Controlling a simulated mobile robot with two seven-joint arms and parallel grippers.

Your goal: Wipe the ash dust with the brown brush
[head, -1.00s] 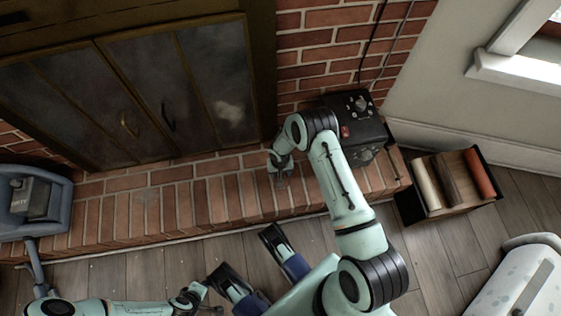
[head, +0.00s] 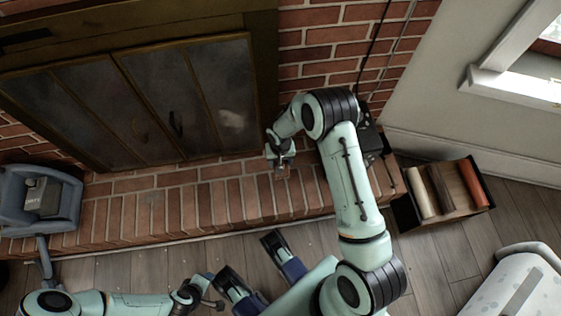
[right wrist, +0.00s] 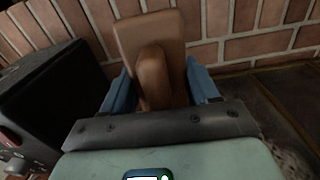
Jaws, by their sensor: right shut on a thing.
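The brown brush (right wrist: 150,50) shows in the right wrist view, between the blue fingers of my right gripper (right wrist: 160,88), which is shut on it. In the head view my right gripper (head: 281,163) is over the brick hearth, in front of the right end of the fireplace doors. The brush is hardly visible there. A pale, dusty smudge (head: 232,119) marks the glass of the rightmost door panel, left of my right gripper and apart from it. My left gripper (head: 213,303) is low in the head view, away from the hearth; its fingers are too small to read.
A black box-shaped device (head: 371,141) stands on the hearth's right end, partly behind my right arm; it is close by in the right wrist view (right wrist: 45,105). A crate of coloured rolls (head: 405,213) stands right. A blue-grey container (head: 66,212) is left. The hearth's middle (head: 165,215) is clear.

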